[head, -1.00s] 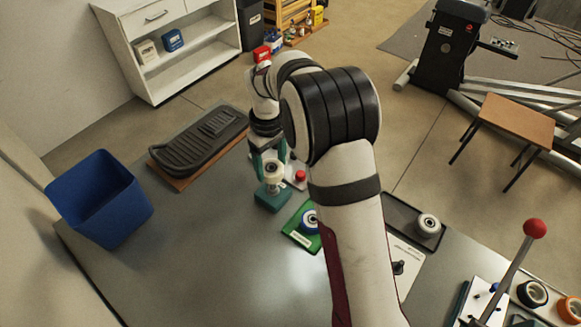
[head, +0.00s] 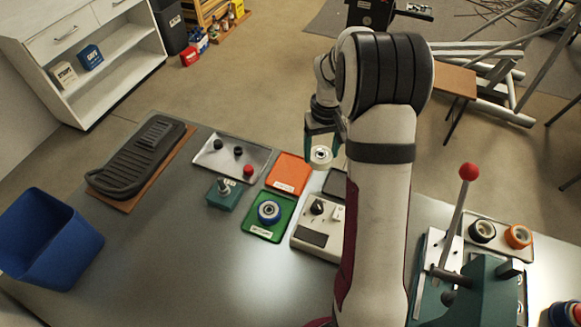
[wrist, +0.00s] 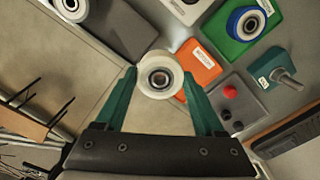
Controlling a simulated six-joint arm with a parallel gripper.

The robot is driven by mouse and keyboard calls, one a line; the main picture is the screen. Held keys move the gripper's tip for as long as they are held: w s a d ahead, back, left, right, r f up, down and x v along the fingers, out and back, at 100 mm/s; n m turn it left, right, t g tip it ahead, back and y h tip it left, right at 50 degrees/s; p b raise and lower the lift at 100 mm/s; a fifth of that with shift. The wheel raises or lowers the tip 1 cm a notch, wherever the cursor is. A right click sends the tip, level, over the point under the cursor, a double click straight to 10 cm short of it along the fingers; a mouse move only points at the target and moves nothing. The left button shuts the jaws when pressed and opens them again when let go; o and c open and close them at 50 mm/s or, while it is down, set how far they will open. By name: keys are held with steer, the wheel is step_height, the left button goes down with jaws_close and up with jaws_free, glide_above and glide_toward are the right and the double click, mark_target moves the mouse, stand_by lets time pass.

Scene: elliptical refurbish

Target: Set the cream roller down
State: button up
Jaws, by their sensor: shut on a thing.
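The cream roller (head: 320,156) is between the jaws of my gripper (head: 321,142), held up in the air near the far edge of the bench. In the wrist view the cream roller (wrist: 160,75) shows its dark bearing centre, with the green fingers of my gripper (wrist: 160,82) closed on both sides of it. Below and beyond it in that view lie the orange tray (wrist: 198,66) and the green tray (wrist: 240,28). In the head view the orange tray (head: 288,173) is empty, and the green tray (head: 253,226) holds a blue roller (head: 268,212).
A teal block with a post (head: 225,192) stands left of the green tray. A metal tray (head: 215,160) holds black and red knobs. A white switch box (head: 305,240), a dark tray (head: 336,184) and a red-knobbed lever press (head: 468,172) are to the right.

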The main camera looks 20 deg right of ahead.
steer(key=w+a+f, duration=0.4)
steer(key=w+a, duration=0.1)
steer(key=shift+w+a+f, duration=0.15)
steer(key=shift+a+f, duration=0.1)
steer(key=shift+f, duration=2.1)
steer(key=o, duration=1.4)
steer(key=shift+f, duration=0.1)
steer(key=shift+c, duration=0.2)
step_height(320, 180, up, 12)
steer(key=s+a+r+m, duration=0.1)
steer(key=s+a+r, duration=0.65)
steer(key=s, duration=0.35)
steer(key=s+a+m+y, duration=0.1)
steer(key=s+a, duration=0.2)
steer(key=s, duration=0.7)
steer(key=s+a+m, duration=0.1)
steer(key=s+a, duration=0.2)
steer(key=s, duration=0.8)
steer(key=shift+s+a+r+m+y, duration=0.15)
steer(key=shift+a+r+m+y, duration=0.05)
steer(key=shift+a+m+y, duration=0.2)
